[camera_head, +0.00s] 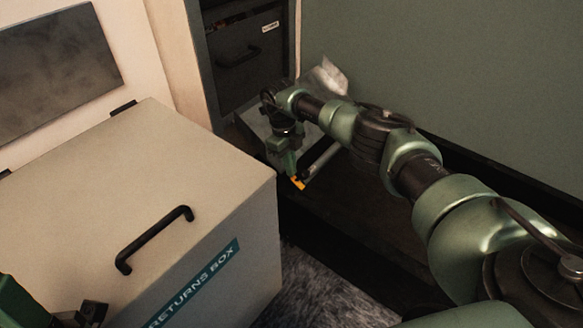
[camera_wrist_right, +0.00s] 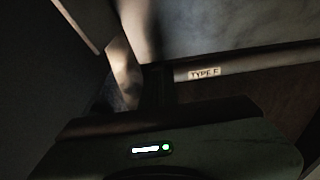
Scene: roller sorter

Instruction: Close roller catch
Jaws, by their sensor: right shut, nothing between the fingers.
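My right arm reaches in from the right in the head view. Its gripper (camera_head: 297,182) points down, shut and empty, beside a short grey metal bar (camera_head: 322,160). A small orange-yellow piece shows at the fingertips; I cannot tell whether it belongs to the gripper or to a catch. In the right wrist view the dark fingers (camera_wrist_right: 157,88) are in front of a bar with a "TYPE F" label (camera_wrist_right: 204,73). I cannot make out the roller catch or its state. My left gripper (camera_head: 90,313) shows partly at the bottom left, its fingers unclear.
A large beige returns box (camera_head: 215,165) with a black handle (camera_head: 153,240) fills the left. A dark drawer cabinet (camera_head: 240,55) stands behind. A green-grey wall panel (camera_head: 450,70) rises at the right. A crumpled pale sheet (camera_head: 328,76) is behind my right arm.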

